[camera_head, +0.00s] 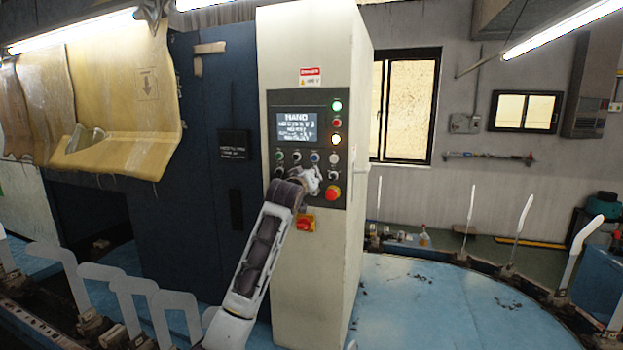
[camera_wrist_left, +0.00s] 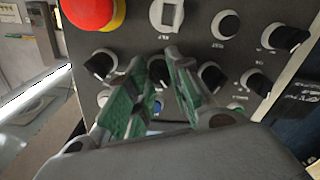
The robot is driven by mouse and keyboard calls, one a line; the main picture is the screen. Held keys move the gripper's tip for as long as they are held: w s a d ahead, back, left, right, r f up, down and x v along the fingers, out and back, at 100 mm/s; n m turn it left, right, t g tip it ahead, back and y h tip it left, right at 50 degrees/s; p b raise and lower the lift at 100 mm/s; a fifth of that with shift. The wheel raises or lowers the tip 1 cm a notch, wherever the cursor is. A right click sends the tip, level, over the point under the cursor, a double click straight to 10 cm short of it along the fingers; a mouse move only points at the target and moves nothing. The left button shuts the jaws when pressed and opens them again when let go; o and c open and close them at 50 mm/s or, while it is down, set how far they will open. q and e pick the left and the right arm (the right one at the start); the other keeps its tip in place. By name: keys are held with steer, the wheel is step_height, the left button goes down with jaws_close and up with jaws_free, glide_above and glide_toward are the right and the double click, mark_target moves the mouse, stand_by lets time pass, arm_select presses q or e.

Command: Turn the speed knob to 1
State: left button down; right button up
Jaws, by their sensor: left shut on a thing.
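The control panel (camera_head: 339,160) is on the front of a tall cream cabinet. My left gripper (camera_head: 312,180) is at its lower knob rows and hides some of them. In the left wrist view, my left gripper (camera_wrist_left: 155,60) has its green-padded fingers on both sides of a small dark knob (camera_wrist_left: 158,71) and is shut on it. The knob's pointer and scale are mostly hidden. The labels are too small to read, so I cannot tell whether this is the speed knob. My right gripper is not in view.
Other black knobs (camera_wrist_left: 210,76) sit close on both sides of the fingers. A red emergency button (camera_head: 332,193) is right of the gripper, and a red-yellow switch (camera_head: 302,224) is below. A lit screen (camera_head: 297,127) is above. A blue round platform (camera_head: 440,300) spreads to the right.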

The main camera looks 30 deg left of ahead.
arm_select(q)
steer(key=shift+n, duration=0.6)
steer(key=c, duration=1.3)
jaws_free()
steer(key=shift+a, duration=0.1)
steer(key=shift+s, duration=0.15)
steer(key=shift+v, duration=5.9)
